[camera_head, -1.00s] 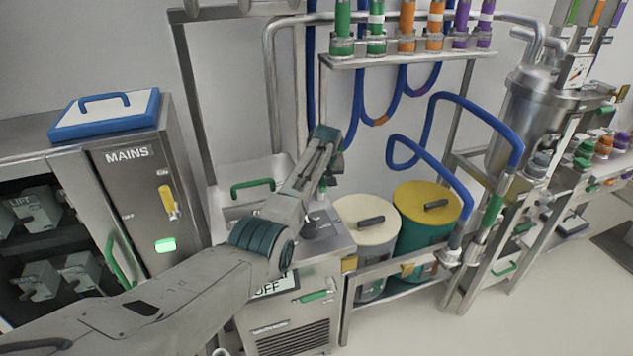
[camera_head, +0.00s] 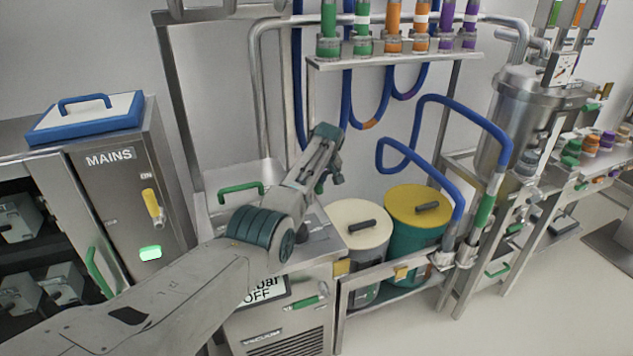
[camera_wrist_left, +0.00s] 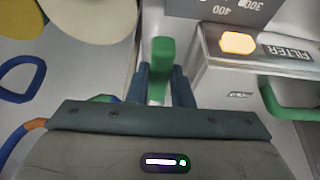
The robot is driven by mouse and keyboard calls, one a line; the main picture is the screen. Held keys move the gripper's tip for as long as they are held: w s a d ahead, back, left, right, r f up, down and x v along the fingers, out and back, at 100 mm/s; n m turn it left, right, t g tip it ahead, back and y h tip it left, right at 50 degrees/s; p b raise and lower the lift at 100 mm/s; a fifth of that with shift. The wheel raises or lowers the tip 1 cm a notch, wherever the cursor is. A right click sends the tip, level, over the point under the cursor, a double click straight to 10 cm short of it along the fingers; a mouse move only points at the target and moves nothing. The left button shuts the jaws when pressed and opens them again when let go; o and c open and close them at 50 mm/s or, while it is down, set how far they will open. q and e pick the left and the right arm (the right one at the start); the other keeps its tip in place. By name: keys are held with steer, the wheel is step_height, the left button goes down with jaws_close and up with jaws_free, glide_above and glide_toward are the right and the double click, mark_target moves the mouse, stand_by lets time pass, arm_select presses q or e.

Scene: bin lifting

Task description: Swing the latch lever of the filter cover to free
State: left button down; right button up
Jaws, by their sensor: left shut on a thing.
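My left gripper (camera_head: 333,178) is beside the steel vacuum unit with the filter, with its arm reaching in from the left. In the left wrist view its two dark fingers (camera_wrist_left: 161,82) are shut on a green latch lever (camera_wrist_left: 160,52), whose end sticks out past the fingertips. The filter cover (camera_wrist_left: 285,85) with its FILTER label and a lit amber lamp is to the right there. The cover's green handle (camera_wrist_left: 288,104) also shows in the head view (camera_head: 241,188). In the head view the arm and gripper hide most of the lever. My right gripper is not in view.
A cream-lidded drum (camera_head: 350,215) and a yellow-lidded drum (camera_head: 405,205) stand just right of the gripper. Blue hoses (camera_head: 425,150) loop behind and above them. The MAINS cabinet (camera_head: 115,190) is at the left. Open floor (camera_head: 500,325) lies front right.

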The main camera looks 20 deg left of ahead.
arm_select(q)
steer(key=c, duration=1.4)
jaws_free()
steer(key=shift+o, duration=0.6)
steer(key=shift+w+f, duration=0.1)
steer(key=b+v, duration=0.2)
steer(key=v, duration=0.8)
steer(key=shift+d+r, duration=0.15)
steer(key=shift+r, duration=0.25)
steer(key=shift+f, duration=0.1)
